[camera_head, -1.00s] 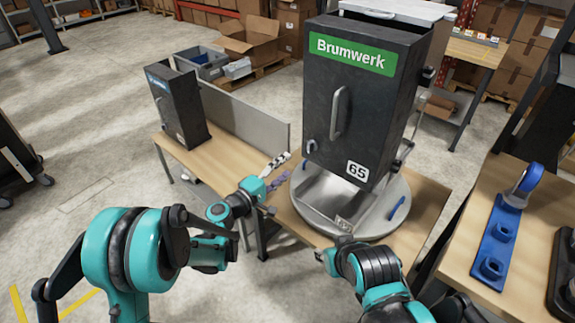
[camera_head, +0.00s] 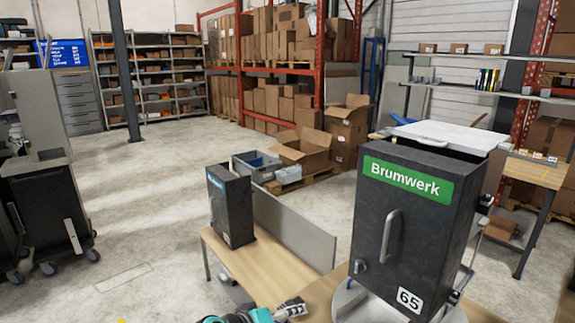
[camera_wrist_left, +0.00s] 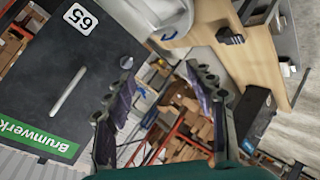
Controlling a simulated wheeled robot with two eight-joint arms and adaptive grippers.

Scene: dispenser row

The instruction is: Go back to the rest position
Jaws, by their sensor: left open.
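My left gripper (camera_head: 291,309) shows at the bottom edge of the head view, in front of the wooden tables and left of the large dark Brumwerk dispenser (camera_head: 408,225). It is apart from the dispenser. In the left wrist view, the left gripper (camera_wrist_left: 160,78) has its two dark fingers spread, with nothing between them. The dispenser (camera_wrist_left: 75,75), marked 65, fills the left of that view. My right gripper is outside both current views.
A smaller dark dispenser (camera_head: 231,208) stands on a wooden table (camera_head: 268,274) beside a grey panel (camera_head: 293,233). A round metal base (camera_head: 358,305) lies under the large dispenser. Open floor (camera_head: 150,215) lies left. Shelves and boxes stand behind.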

